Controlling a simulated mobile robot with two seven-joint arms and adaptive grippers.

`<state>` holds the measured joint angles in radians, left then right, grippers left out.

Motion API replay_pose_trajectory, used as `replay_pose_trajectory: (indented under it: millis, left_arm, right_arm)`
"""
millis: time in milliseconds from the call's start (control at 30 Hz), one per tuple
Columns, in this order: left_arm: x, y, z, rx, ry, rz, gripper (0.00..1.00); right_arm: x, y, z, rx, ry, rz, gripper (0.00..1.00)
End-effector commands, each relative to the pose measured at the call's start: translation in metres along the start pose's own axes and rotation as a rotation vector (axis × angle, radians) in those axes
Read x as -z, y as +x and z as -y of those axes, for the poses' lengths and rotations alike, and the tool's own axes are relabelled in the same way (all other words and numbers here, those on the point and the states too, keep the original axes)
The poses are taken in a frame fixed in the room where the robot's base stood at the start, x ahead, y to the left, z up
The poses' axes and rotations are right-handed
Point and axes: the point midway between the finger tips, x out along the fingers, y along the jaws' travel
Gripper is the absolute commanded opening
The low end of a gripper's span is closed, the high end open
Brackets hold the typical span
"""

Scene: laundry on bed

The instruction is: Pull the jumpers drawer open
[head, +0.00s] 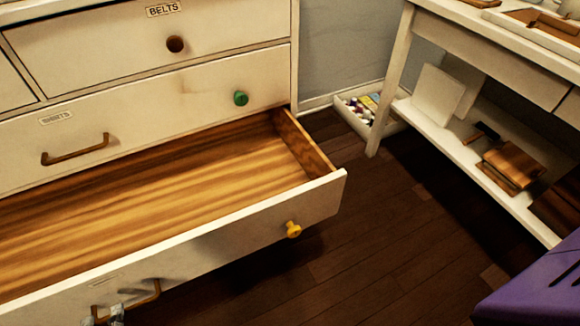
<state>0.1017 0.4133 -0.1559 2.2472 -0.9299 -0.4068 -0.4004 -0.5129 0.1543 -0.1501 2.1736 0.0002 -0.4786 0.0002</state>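The long lower drawer (180,252) of the white dresser is pulled well out. Its bare wooden inside is empty where it shows. The small label on its front is too faint to read, so I cannot confirm from it that this is the jumpers drawer. It has a yellow knob (293,229) at right and a brown bar handle (140,297) at left. A grey gripper tip, which I take to be my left gripper (115,314), is at the left end of this handle. The bottom edge cuts it off, hiding its grip. My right gripper is out of view.
Above are a shut drawer with a green knob (240,98) and a shut belts drawer (150,45). A white table with a low shelf (470,160) and a small box (357,108) stand right. A purple thing (540,285) fills the lower right corner. Dark floor between is clear.

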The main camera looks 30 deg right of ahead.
Motion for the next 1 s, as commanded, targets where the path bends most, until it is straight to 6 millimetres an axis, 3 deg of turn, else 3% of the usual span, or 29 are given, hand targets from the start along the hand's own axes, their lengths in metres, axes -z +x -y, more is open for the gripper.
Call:
replay_pose_trajectory:
  millis: [367, 1000]
  left_arm:
    - [0.0, -0.023, -0.002, -0.001, 0.0, 0.0, 0.28]
    - [0.0, -0.023, -0.002, -0.001, 0.0, 0.0, 0.28]
  right_arm:
    - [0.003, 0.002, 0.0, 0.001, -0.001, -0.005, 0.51]
    - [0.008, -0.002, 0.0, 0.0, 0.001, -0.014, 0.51]
